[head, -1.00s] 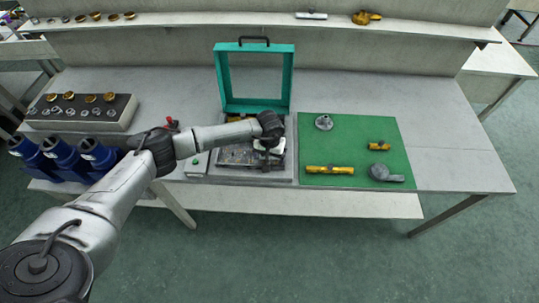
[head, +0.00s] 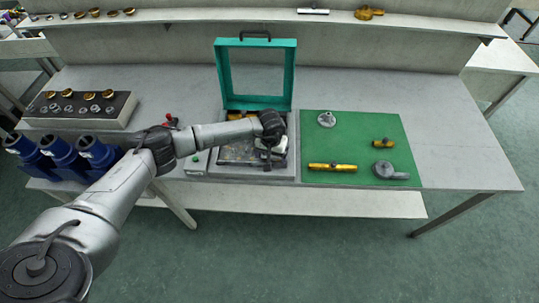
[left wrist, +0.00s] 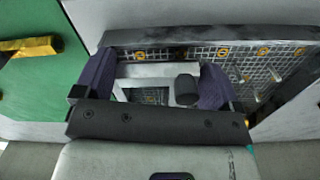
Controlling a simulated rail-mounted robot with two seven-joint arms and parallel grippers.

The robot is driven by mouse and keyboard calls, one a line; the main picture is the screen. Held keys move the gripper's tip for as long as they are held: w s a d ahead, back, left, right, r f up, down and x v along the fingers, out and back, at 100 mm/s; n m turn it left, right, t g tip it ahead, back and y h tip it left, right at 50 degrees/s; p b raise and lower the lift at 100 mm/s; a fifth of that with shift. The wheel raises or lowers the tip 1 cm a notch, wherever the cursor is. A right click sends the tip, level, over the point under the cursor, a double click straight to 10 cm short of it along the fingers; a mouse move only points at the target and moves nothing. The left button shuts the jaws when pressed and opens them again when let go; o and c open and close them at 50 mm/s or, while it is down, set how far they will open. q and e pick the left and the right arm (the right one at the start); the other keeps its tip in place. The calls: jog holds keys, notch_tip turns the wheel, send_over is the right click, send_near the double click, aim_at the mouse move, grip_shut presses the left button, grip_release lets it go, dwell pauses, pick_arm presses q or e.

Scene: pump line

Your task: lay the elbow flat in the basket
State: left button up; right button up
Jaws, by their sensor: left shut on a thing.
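My left gripper (head: 268,157) is over the basket (head: 232,153), in the open unit with the teal lid. In the left wrist view its two purple fingers (left wrist: 156,88) stand on either side of a light grey piece with a darker rounded end (left wrist: 186,90), which I take to be the elbow. The gripper is shut on it. Below it shows the wire mesh of the basket (left wrist: 228,58). The arm hides most of the held piece in the head view, and I cannot tell whether it touches the mesh. My right gripper is not in view.
The teal lid (head: 285,75) stands open behind the basket. A green mat (head: 350,140) to the right carries a yellow pipe (head: 332,167), a small yellow fitting and grey parts. Blue cylinders (head: 62,155) and a tray of fittings (head: 82,110) stand left.

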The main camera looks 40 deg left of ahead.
pick_arm(q)
jog(key=shift+s+a+f, duration=0.15)
jog(key=shift+s+f, duration=0.05)
jog(key=shift+f, duration=0.45)
jog(key=shift+s+a+f, duration=0.15)
jog(key=shift+s+f, duration=0.05)
jog(key=shift+f, duration=0.4)
jog(key=o, duration=0.8)
jog(key=shift+w+r, duration=0.1)
jog(key=shift+r, duration=0.35)
jog(key=r, duration=1.5)
jog(key=shift+w+d+r, duration=0.2)
jog(key=shift+w+d, duration=0.05)
